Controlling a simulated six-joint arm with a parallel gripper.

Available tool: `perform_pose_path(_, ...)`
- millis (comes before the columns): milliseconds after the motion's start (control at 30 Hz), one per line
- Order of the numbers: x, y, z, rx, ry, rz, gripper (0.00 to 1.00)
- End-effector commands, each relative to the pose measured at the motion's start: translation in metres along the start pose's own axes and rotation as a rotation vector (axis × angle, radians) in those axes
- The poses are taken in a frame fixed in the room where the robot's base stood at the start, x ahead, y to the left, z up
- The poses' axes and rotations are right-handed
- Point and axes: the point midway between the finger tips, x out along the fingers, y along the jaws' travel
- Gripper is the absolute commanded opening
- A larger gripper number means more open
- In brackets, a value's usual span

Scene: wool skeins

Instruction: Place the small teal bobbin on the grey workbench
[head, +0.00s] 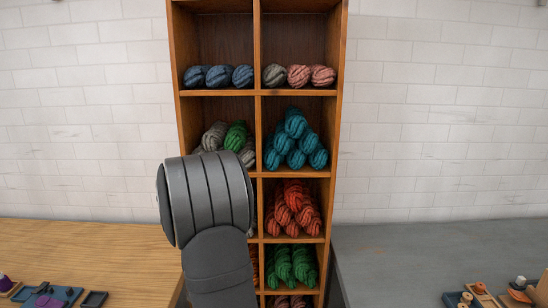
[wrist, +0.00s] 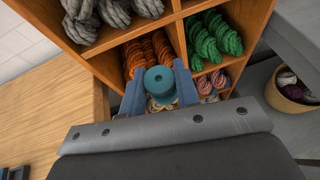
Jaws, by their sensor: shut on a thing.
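The small teal bobbin (wrist: 160,82) is between the fingers of my gripper (wrist: 160,95) in the wrist view. My gripper is shut on it, in front of the lower part of the wooden shelf. In the head view my arm hides the gripper and the bobbin. The grey workbench (head: 420,250) is at the right of the shelf in the head view. A part of it shows at the top right of the wrist view (wrist: 300,45).
The wooden shelf (head: 258,150) with wool skeins in its compartments stands in the middle. A wooden bench (head: 110,250) is at the left, with small trays near its front. Trays and small items (head: 490,295) lie at the grey bench's front right. A basket (wrist: 288,90) stands low at the right.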

Motion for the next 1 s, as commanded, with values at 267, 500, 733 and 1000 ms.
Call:
perform_pose_path(267,0.021,-0.090,0.017,0.028,0.006,-0.097,0.04)
perform_pose_path(500,0.025,-0.122,0.021,0.035,0.010,-0.128,0.04)
perform_pose_path(733,0.025,-0.123,0.022,0.035,0.010,-0.129,0.04)
perform_pose_path(1000,0.055,-0.159,0.032,0.058,0.009,-0.210,0.04)
